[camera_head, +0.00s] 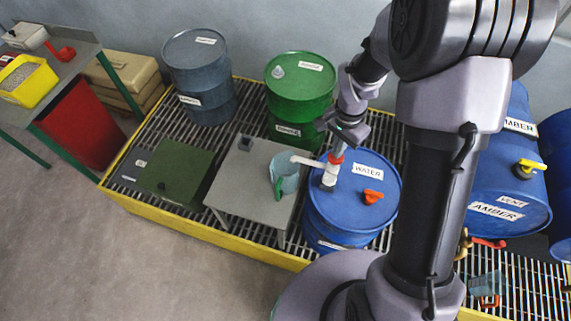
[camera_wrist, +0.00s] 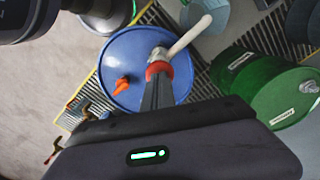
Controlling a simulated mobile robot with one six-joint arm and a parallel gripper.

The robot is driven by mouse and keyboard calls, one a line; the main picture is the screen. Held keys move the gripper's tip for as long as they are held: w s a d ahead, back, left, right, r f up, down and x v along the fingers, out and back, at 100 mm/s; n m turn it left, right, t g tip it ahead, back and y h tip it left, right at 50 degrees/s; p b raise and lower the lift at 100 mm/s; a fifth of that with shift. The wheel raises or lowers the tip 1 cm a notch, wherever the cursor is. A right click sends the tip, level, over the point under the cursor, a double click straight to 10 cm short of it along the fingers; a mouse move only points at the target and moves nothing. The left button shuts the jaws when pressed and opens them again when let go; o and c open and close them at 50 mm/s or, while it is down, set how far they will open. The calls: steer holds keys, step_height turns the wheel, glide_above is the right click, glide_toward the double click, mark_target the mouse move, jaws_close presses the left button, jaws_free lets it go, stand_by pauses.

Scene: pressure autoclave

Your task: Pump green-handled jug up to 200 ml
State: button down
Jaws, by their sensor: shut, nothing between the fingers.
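The green-handled jug (camera_head: 288,178) stands on a grey metal stand, its green handle towards the front. Any level inside is too small to read. A clear vessel, apparently this jug (camera_wrist: 208,16), is at the top of the wrist view. The blue WATER drum (camera_head: 350,190) stands right of it and carries a hand pump (camera_head: 329,176) with a red collar and a white spout (camera_head: 308,161) reaching over the jug. My gripper (camera_head: 337,148) is shut and empty, directly above the pump. In the wrist view its fingertips (camera_wrist: 158,82) point at the red collar (camera_wrist: 158,68); contact cannot be told.
An orange-red cap (camera_head: 373,197) sits on the WATER drum. A green drum (camera_head: 300,90) and a grey drum (camera_head: 200,70) stand behind. Blue AMBER drums (camera_head: 505,190) lie at the right. A dark green box (camera_head: 172,172) is left of the stand (camera_head: 238,180).

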steer(key=shift+f+b, duration=1.55)
steer(key=shift+f, duration=0.3)
steer(key=shift+r, duration=0.15)
steer(key=shift+r+p, duration=1.65)
steer(key=shift+r, duration=0.65)
steer(key=shift+f, duration=0.15)
steer(key=shift+f+b, duration=2.3)
steer(key=shift+f, duration=0.05)
steer(key=shift+r+p, duration=1.8)
steer(key=shift+r, duration=0.7)
steer(key=shift+f, duration=0.1)
